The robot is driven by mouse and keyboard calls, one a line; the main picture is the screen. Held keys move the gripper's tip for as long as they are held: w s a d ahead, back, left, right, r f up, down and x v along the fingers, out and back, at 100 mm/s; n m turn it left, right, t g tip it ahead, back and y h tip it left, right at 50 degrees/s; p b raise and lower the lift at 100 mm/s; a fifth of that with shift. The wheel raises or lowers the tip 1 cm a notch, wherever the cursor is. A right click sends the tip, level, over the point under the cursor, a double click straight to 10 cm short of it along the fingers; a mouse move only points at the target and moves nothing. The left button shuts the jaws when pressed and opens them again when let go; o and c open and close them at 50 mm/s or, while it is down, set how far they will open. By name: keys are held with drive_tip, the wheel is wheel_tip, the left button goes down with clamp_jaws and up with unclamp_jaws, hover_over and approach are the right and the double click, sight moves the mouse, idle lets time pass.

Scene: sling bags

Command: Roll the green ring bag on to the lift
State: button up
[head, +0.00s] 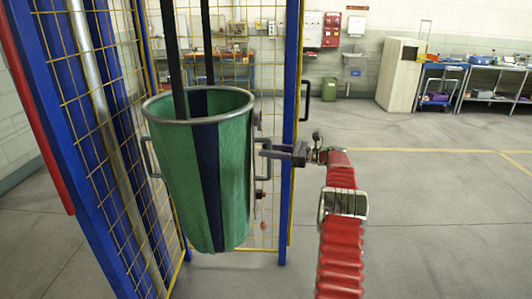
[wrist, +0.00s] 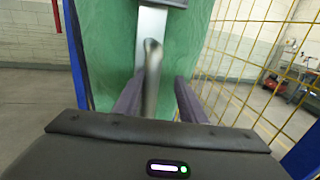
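The green ring bag (head: 230,165), with dark blue stripes and a grey metal rim, hangs upright on dark straps at the blue-and-yellow mesh frame. Grey side handles show on its left and right. My gripper (head: 266,153) reaches in from the right at the right-hand handle. In the wrist view, the bag's green cloth (wrist: 112,45) fills the middle. The metal handle (wrist: 151,75) stands between the two fingers of my gripper (wrist: 160,78). The fingers are apart, and a gap shows between the handle and the right finger. I see nothing that I can name as the lift.
A blue post with yellow mesh (head: 290,110) stands just behind my gripper, with a black pull handle (head: 304,100). More mesh (head: 100,130) stands left of the bag. The grey floor on the right is open. A cream cabinet (head: 398,75) and workbenches (head: 478,80) stand far back.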

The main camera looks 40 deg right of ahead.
drive_tip(key=v, duration=1.3)
drive_tip(key=shift+s+d, duration=0.25)
drive_tip(key=shift+d, duration=0.05)
idle(0.9)
